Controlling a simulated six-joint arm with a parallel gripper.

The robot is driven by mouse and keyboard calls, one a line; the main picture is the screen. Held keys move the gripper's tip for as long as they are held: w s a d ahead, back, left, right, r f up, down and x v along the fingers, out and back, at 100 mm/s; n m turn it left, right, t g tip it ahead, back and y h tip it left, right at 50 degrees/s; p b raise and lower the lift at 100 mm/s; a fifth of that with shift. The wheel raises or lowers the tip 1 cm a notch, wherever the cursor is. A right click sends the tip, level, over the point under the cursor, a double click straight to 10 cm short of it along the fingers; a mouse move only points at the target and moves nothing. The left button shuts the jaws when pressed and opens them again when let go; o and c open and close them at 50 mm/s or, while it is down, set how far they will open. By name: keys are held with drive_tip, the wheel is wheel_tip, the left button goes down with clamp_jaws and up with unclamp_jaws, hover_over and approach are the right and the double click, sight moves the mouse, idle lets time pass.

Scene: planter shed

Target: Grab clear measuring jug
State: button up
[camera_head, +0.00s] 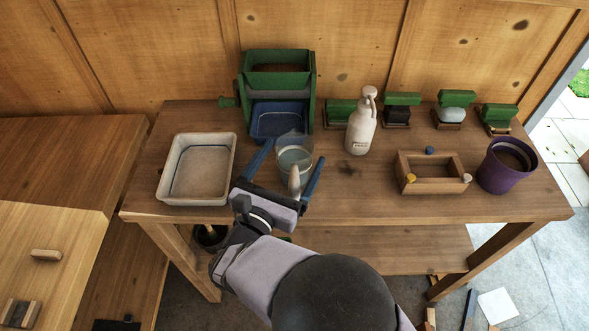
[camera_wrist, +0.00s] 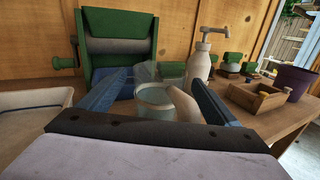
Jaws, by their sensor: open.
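The clear measuring jug (camera_head: 294,158) stands upright on the wooden bench, in front of the green machine. It is see-through, with what looks like water inside and a pale handle on the near right side. In the wrist view the jug (camera_wrist: 153,100) sits between the two blue fingers. My gripper (camera_head: 287,166) is open, with one finger to the left of the jug and one to the right. I cannot tell whether either finger touches it. The jug's base is partly hidden by my gripper in the wrist view.
A green machine with a blue tray (camera_head: 277,121) stands close behind the jug. A pale basin (camera_head: 165,180) is to the left. A white pump bottle (camera_head: 360,130), a wooden box (camera_head: 428,187) and a purple pot (camera_head: 500,172) stand to the right. Several green-topped items line the back.

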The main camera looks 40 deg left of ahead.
drive_tip(key=shift+x, duration=0.75)
drive_tip(key=c, duration=1.4)
drive_tip(key=shift+r, duration=0.25)
wheel_tip(320, 180, up, 10)
drive_tip(key=shift+f, duration=0.2)
